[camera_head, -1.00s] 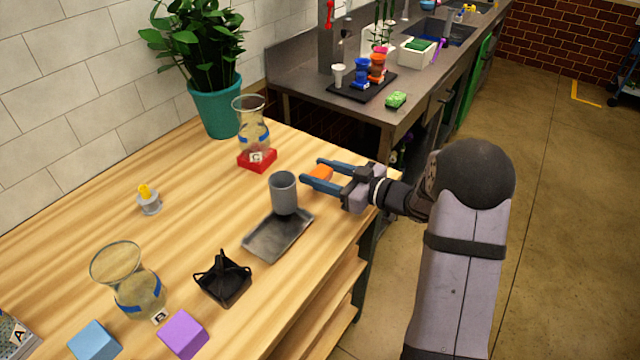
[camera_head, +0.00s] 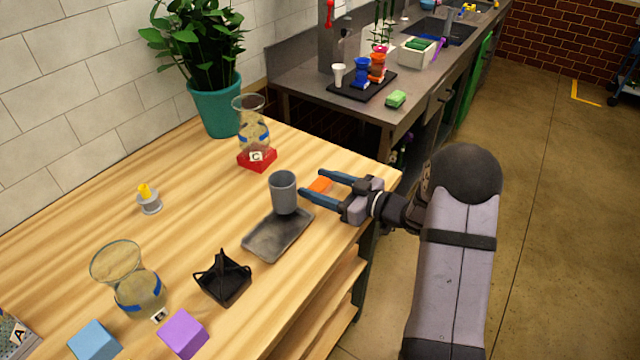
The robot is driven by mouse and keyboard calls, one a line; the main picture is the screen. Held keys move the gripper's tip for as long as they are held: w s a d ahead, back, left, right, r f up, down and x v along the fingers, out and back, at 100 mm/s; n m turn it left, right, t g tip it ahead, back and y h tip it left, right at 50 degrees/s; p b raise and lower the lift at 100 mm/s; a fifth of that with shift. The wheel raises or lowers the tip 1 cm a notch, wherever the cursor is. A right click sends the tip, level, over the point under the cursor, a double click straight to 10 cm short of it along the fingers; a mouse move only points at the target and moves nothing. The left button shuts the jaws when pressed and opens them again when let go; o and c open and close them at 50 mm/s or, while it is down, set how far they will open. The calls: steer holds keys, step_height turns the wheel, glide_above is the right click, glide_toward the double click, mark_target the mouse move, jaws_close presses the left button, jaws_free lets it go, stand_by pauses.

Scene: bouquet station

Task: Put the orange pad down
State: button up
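The orange pad (camera_head: 319,185) is a small flat block near the right edge of the wooden table, just behind the grey cup. It appears to rest on the tabletop, though its underside is hidden. My gripper (camera_head: 312,181) reaches in from the right, low over the table. Its two blue fingers are spread, one on each side of the pad, with a gap visible beside it. The near finger hides part of the pad.
A grey cup (camera_head: 284,193) on a grey tray (camera_head: 265,245) stands close to the near fingertip. A glass vase (camera_head: 251,125) on a red pad (camera_head: 257,160) is behind left. A black holder (camera_head: 223,278) is in front. The table's middle left is mostly clear.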

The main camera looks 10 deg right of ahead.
steer(key=shift+o, duration=0.2)
steer(key=shift+r, duration=0.1)
steer(key=shift+r, duration=0.15)
steer(key=b+v, duration=0.1)
steer(key=v, duration=1.1)
steer(key=shift+b, duration=0.4)
